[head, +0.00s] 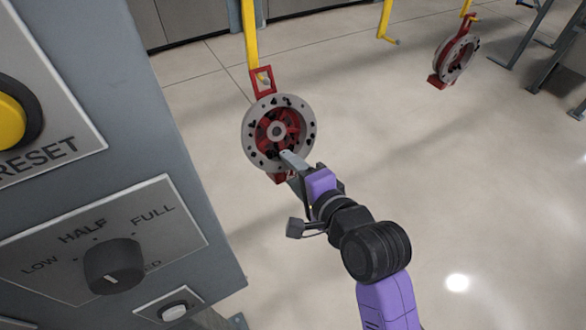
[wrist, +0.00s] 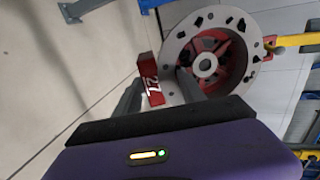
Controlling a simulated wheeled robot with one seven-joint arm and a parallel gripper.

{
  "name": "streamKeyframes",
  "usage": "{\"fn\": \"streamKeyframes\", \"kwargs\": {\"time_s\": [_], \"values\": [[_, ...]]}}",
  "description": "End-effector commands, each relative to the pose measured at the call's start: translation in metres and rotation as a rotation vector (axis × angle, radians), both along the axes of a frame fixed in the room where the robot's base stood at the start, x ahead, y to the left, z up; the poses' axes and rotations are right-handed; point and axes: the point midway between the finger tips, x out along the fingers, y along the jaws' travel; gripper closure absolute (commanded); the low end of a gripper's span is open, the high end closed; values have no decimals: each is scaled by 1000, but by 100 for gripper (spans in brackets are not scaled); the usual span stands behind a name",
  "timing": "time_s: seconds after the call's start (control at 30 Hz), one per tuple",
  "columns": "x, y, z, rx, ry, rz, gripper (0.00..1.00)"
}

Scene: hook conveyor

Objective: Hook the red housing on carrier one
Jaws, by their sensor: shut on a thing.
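The red housing (head: 278,132) has a round grey flange with dark holes and a red square loop on top. It is upright below a yellow carrier hook (head: 252,40), and the hook's tip shows at the loop's opening. I cannot tell whether the loop rests on the hook. My gripper (head: 288,168) is shut on the housing's lower red tab, which carries white marking. In the wrist view, the fingers (wrist: 160,85) are either side of that tab, with the housing (wrist: 207,62) beyond and the yellow hook (wrist: 296,40) at right. No carrier number is readable.
A grey control cabinet (head: 170,120) stands close on the left, with a yellow RESET button (head: 10,122) and a speed knob (head: 113,265). An empty yellow hook (head: 386,22) hangs behind. Another red housing (head: 455,58) hangs at upper right. The floor right of my arm is clear.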

Motion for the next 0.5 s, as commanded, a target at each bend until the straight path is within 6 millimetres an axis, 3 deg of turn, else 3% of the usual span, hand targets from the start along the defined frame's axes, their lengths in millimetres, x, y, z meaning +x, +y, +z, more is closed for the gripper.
{"fn": "streamKeyframes", "kwargs": {"time_s": [0.47, 0.5], "values": [[1, 0, 6, 5, -11, -1, 100], [1, 0, 6, 5, -11, -1, 47]]}}
